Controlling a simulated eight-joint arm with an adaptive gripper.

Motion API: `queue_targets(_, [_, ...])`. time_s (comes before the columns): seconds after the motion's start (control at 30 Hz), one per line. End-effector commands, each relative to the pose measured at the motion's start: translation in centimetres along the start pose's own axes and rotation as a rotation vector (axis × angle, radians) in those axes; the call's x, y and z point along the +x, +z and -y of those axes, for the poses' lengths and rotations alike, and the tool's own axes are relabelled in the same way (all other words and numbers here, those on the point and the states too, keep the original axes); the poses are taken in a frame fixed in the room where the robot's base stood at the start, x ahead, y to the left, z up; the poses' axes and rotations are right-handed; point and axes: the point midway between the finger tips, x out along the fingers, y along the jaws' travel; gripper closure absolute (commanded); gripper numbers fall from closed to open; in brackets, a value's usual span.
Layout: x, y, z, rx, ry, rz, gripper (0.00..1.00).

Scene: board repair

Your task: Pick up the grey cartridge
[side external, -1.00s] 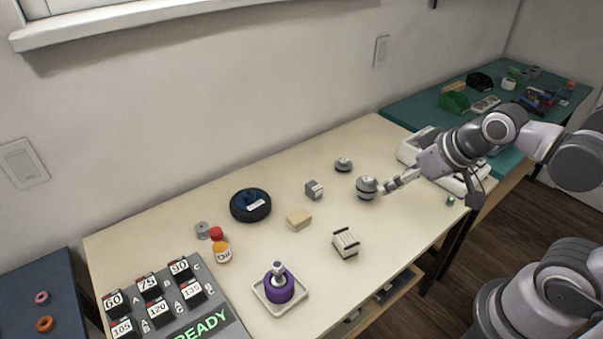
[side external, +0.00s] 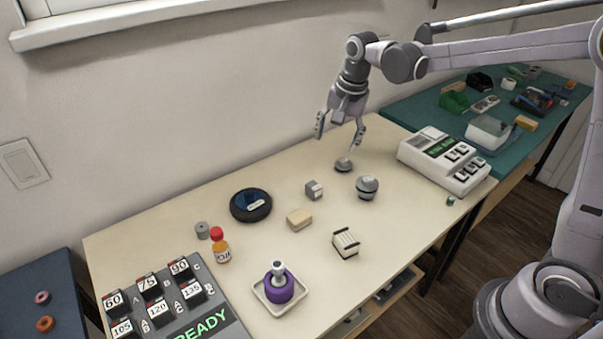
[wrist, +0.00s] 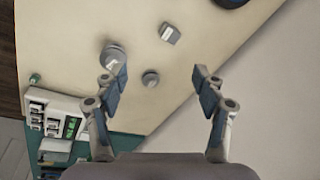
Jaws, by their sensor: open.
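My gripper (side external: 337,141) is open and empty, pointing down above the back part of the cream table. In the wrist view its fingers (wrist: 160,75) stand wide apart. A small grey round piece with a knob (side external: 343,164) lies below the fingers; it also shows between them in the wrist view (wrist: 150,77). A larger grey round piece (side external: 367,187) stands in front of it, partly beside the left finger in the wrist view (wrist: 113,56). A grey block with a pale label (side external: 314,190) sits to the left. I cannot tell which grey piece is the cartridge.
A white keypad machine (side external: 440,160) stands at the table's right end.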

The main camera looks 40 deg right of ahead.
Motion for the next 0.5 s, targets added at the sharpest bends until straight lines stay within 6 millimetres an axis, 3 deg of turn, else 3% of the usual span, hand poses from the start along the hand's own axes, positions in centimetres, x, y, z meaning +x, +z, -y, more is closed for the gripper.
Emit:
queue_targets(0.2, [5.0, -2.1, 2.8, 0.235, 0.086, 0.040, 0.30])
queue_targets(0.5, [11.0, -3.4, 4.4, 0.486, 0.187, 0.062, 0.30])
